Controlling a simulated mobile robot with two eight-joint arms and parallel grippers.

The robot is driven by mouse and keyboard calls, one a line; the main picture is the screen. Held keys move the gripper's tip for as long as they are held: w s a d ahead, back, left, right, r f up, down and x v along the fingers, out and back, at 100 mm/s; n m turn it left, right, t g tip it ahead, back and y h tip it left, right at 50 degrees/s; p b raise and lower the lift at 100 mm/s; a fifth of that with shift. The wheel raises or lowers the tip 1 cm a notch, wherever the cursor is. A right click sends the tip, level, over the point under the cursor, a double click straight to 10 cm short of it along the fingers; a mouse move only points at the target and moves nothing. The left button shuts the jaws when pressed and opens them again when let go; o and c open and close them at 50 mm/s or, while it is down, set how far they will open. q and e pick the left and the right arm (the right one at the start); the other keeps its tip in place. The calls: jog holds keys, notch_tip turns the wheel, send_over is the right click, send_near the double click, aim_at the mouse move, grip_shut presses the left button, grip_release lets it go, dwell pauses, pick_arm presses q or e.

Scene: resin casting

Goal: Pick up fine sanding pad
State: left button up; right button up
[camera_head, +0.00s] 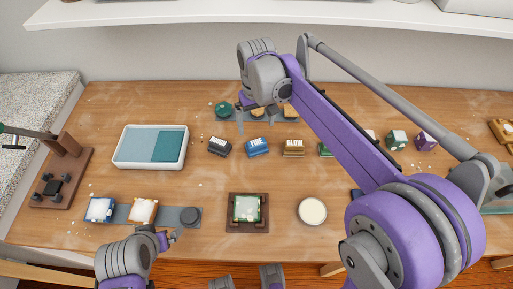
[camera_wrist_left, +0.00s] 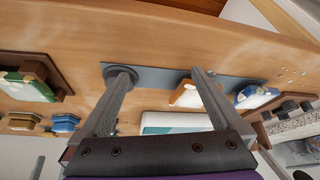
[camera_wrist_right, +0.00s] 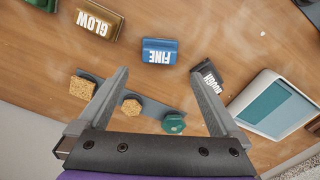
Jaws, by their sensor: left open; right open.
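The fine sanding pad (camera_head: 257,147) is a blue block marked FINE, standing on the table between a dark block and a gold block. In the right wrist view the fine sanding pad (camera_wrist_right: 160,51) lies just beyond and between my fingertips, not touched. My right gripper (camera_wrist_right: 160,74) is open and empty; in the head view its arm reaches over the back of the table and partly hides the fingers. My left gripper (camera_head: 172,238) is at the front left edge; in the left wrist view the gripper (camera_wrist_left: 158,75) is open and empty near a grey strip.
A dark ROUGH block (camera_head: 219,146) and a gold GLOW block (camera_head: 293,147) flank the pad. A white-and-teal tray (camera_head: 122,151) stands left. Small pieces, including a green one (camera_head: 222,109), lie at the back. A framed mould (camera_head: 233,226) and round dish (camera_head: 312,211) are in front.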

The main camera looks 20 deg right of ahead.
aim_at(257, 142)
notch_tip(257, 142, down, 11)
jog(key=shift+r+b, duration=0.15)
jog(key=shift+b, duration=0.3)
jog(key=c, duration=1.3)
notch_tip(257, 142, up, 10)
jog(key=shift+r+p, duration=0.1)
jog(key=shift+p, duration=0.4)
jog(key=o, duration=0.8)
jog(key=c, duration=0.4)
jog(key=shift+c, duration=0.3)
